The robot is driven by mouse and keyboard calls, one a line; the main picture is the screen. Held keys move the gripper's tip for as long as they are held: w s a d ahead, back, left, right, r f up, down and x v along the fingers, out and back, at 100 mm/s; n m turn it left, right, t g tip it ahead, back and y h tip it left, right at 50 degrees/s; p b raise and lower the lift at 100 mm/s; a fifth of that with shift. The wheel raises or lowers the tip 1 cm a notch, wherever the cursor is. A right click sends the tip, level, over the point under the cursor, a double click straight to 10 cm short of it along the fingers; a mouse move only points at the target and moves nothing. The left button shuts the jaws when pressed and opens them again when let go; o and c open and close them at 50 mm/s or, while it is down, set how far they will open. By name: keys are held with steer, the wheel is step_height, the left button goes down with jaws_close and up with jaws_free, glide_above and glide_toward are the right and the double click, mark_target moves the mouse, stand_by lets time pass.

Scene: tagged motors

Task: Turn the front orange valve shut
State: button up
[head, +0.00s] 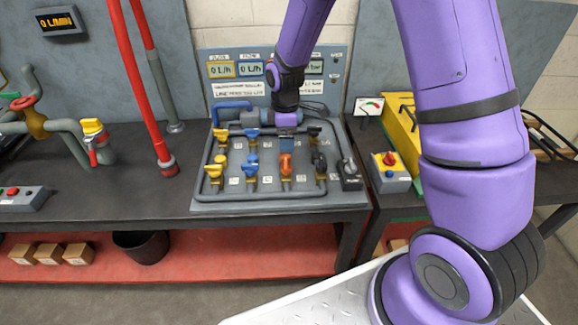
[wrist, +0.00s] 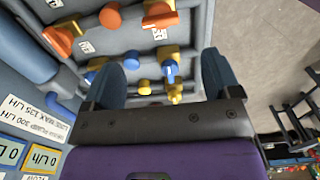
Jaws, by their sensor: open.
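The front orange valve (head: 286,164) stands in the front row of the grey valve board, between a blue valve and a black one. Its orange handle looks upright on a yellow base. In the wrist view, the orange handle with the yellow base (wrist: 160,16) at the top edge appears to be the same valve. My gripper (head: 287,120) is over the back row, behind the front orange valve and apart from it. In the wrist view my gripper (wrist: 163,64) has its two blue-grey fingers spread with nothing held. It hides part of the back row.
Beside it are the front blue valve (head: 251,164), front yellow valve (head: 217,167) and front black valve (head: 319,163). A back yellow valve (head: 221,135) and back blue valve (head: 252,135) stand behind. A display panel (head: 235,70) rises behind the board. A red pipe (head: 146,100) stands left.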

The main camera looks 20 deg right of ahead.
mark_target(286, 163)
step_height(286, 163, down, 11)
steer(key=shift+r, duration=0.1)
stand_by(0.4)
steer(key=c, duration=0.9)
